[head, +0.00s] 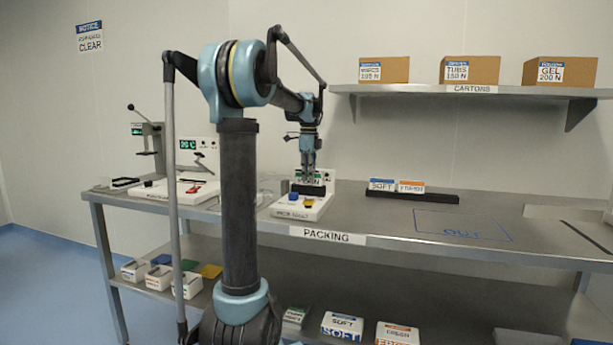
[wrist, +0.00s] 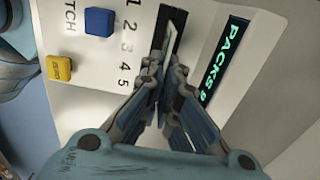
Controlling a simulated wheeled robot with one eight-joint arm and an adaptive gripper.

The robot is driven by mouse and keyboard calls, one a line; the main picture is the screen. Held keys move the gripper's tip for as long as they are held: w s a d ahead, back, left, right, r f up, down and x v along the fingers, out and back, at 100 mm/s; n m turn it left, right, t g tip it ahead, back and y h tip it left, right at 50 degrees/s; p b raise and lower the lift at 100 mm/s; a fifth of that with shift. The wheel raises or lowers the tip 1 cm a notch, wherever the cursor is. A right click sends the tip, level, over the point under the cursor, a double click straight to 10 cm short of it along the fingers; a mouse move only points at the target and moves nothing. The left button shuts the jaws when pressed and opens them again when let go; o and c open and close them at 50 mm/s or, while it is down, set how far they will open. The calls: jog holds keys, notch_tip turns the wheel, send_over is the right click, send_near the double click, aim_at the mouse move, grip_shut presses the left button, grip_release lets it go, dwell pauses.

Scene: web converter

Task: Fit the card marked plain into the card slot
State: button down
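My gripper (head: 308,173) points down at the white machine (head: 287,212) on the bench. In the wrist view my gripper (wrist: 170,75) is shut on a thin card (wrist: 171,39), seen nearly edge-on. In the head view the card (head: 309,179) shows a green band and dark lettering, partly covered by the fingers; I cannot read it surely. The dark card slot (wrist: 168,20) lies beside the numbers 1 to 5. The card's far end lines up with the slot; I cannot tell whether it is inside or just above.
A PACKS display (wrist: 226,58), a blue button (wrist: 99,21) and a yellow button (wrist: 59,68) flank the slot. A dark rack (head: 430,198) to the right holds a SOFT card (head: 381,185) and an orange-banded card (head: 411,187). Bench space marked OUT (head: 462,224) is clear.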

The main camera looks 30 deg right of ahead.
jog(key=shift+f, duration=0.7)
jog(key=c, duration=1.7)
grip_release()
notch_tip(320, 180, up, 12)
jog(key=shift+f, duration=0.1)
